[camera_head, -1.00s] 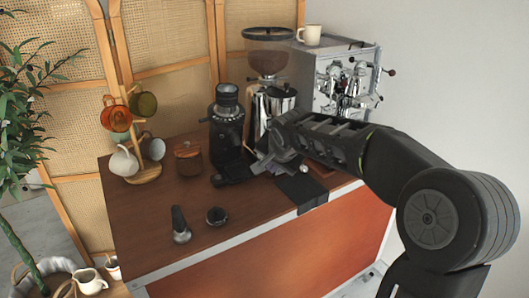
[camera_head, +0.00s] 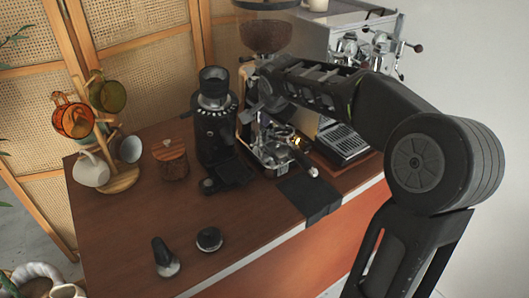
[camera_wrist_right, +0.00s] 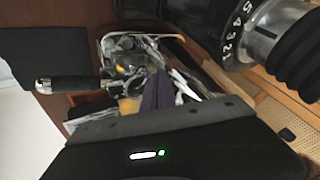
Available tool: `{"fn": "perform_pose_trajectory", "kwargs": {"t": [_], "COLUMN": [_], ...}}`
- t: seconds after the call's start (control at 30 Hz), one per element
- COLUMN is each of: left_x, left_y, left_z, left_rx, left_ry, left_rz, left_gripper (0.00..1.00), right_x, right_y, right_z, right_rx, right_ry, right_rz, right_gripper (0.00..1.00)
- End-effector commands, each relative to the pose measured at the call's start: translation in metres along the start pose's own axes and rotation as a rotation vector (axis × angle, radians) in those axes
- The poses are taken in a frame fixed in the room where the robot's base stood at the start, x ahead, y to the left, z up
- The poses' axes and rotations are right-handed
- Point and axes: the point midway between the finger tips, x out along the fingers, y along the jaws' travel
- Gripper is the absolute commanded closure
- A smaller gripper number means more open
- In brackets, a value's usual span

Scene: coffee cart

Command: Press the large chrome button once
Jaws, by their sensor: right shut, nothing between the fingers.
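My right gripper (camera_head: 258,105) is shut and empty. In the head view it hangs in front of the chrome grinder (camera_head: 244,80), just below its brown bean hopper (camera_head: 264,37), and hides much of the grinder's body. In the right wrist view, the dark fingers (camera_wrist_right: 160,92) stand over the grinder's lower part, where a portafilter with a black handle (camera_wrist_right: 72,84) sits. I cannot make out the large chrome button for certain in either view, nor whether the fingers touch anything. My left gripper is not in view.
A black grinder (camera_head: 213,125) stands left of the gripper. The espresso machine (camera_head: 312,42) is behind my right arm. A wooden-lidded jar (camera_head: 171,160), a mug tree (camera_head: 120,180), a tamper (camera_head: 164,257) and a black round tool (camera_head: 209,239) stand on the brown counter (camera_head: 110,235).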

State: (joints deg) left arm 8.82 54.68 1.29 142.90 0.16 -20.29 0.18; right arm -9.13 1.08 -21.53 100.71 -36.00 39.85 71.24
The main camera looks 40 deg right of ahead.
Motion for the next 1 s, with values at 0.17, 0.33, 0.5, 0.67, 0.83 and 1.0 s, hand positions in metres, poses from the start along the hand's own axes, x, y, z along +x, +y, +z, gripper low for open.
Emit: {"fn": "perform_pose_trajectory", "kwargs": {"t": [0.17, 0.33, 0.5, 0.67, 0.83, 1.0], "left_x": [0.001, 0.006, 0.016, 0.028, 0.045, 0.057], "left_y": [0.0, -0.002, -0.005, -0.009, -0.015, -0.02], "left_z": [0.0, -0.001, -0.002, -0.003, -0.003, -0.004], "left_rx": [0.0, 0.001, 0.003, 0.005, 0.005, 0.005], "left_ry": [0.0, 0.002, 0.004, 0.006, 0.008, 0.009], "left_rz": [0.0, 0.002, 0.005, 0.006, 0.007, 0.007], "left_gripper": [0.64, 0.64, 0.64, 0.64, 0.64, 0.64], "right_x": [0.001, 0.008, 0.023, 0.041, 0.06, 0.069], "right_y": [0.001, 0.004, 0.013, 0.022, 0.032, 0.037], "right_z": [0.001, 0.005, 0.013, 0.022, 0.032, 0.037], "right_rx": [0.0, -0.001, -0.001, 0.0, -0.001, 0.0], "right_ry": [0.0, 0.0, -0.002, -0.001, -0.001, 0.0], "right_rz": [0.0, 0.0, 0.002, 0.001, -0.001, 0.0], "right_gripper": [1.0, 1.0, 1.0, 1.0, 1.0, 1.0]}}
